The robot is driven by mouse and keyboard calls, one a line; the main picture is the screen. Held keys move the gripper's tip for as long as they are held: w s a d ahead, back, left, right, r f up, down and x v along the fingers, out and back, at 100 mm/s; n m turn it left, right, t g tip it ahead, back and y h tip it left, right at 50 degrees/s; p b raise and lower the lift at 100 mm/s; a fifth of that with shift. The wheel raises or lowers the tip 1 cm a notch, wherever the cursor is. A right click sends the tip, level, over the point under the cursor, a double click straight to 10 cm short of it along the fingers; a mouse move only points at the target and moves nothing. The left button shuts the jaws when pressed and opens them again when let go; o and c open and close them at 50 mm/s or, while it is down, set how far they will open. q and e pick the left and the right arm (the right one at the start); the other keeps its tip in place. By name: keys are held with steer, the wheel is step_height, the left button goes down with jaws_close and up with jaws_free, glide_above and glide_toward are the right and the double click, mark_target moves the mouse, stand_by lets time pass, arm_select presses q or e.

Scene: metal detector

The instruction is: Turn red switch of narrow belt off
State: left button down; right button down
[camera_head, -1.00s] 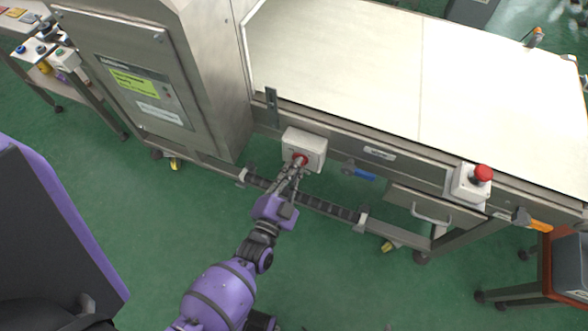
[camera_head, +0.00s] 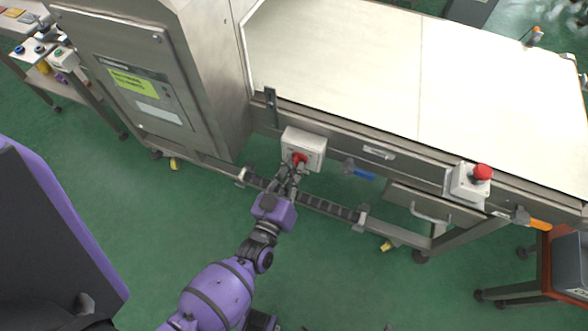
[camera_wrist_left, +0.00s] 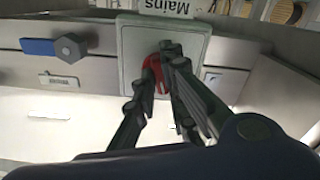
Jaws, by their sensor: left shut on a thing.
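The red switch (camera_head: 299,157) is a red rotary knob on a pale square box fixed to the front side of the conveyor frame. My left gripper (camera_head: 296,167) reaches it from below in the head view, with its fingers at the knob. In the left wrist view the fingers (camera_wrist_left: 160,80) are on the red switch (camera_wrist_left: 150,72), one on each side, and hide part of it. The box (camera_wrist_left: 197,45) carries a "Mains" label in that view. The gripper is shut on the switch. My right gripper is not in view.
A red emergency button (camera_head: 482,172) on a white box sits further right on the frame. A blue-handled valve (camera_head: 362,174) is just right of the switch box. The pale belt (camera_head: 370,70) runs above, and a steel cabinet (camera_head: 140,85) stands at left.

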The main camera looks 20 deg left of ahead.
arm_select(q)
steer(key=n, duration=0.5)
steer(key=shift+b, duration=0.3)
steer(key=shift+n, duration=0.3)
steer(key=c, duration=1.8)
jaws_free()
steer(key=s, duration=1.2)
steer(key=shift+a, duration=0.2)
